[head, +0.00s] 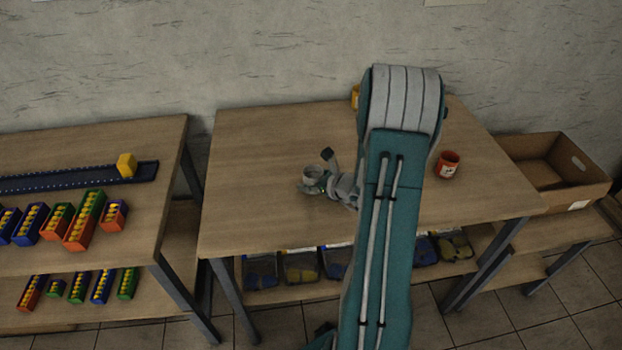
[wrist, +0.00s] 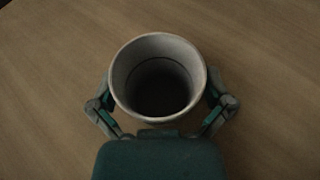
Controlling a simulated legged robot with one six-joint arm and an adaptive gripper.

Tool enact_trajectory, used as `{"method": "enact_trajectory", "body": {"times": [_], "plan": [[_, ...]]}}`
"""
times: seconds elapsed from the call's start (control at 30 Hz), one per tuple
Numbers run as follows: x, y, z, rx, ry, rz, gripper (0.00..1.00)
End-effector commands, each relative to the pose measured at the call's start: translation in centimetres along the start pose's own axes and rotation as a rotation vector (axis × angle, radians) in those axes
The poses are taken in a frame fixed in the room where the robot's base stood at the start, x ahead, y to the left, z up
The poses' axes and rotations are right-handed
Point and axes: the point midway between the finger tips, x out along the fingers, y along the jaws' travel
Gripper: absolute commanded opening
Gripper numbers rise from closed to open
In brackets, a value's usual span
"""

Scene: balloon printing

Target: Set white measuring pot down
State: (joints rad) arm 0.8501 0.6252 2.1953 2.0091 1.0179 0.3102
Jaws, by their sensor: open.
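The white measuring pot (head: 312,173) is upright on or just above the wooden table (head: 250,140), left of my arm; I cannot tell whether its base touches. In the wrist view the pot (wrist: 158,42) shows its round rim and dark inside from above. My gripper (head: 316,172) is open, with one finger on each side of the pot. The fingers also show in the wrist view (wrist: 160,102), close beside the pot's wall. The lower part of the pot is hidden by its rim and my gripper.
An orange-red cup (head: 448,165) stands right of my arm. A yellow thing (head: 355,96) is partly hidden behind it. A cardboard box (head: 552,172) is at right. A yellow block (head: 126,165) sits on a blue rail (head: 70,178) on the left table. The table's left part is clear.

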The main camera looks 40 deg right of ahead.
Motion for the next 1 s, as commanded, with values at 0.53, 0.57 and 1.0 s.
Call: {"method": "enact_trajectory", "body": {"times": [0.53,0.57,1.0], "plan": [[-7.8,-0.1,0.2,0.000,0.000,-0.006,1.00],[-8.4,-0.1,0.2,0.001,-0.001,-0.006,1.00],[-12.1,0.1,0.2,-0.003,0.000,0.002,1.00]]}}
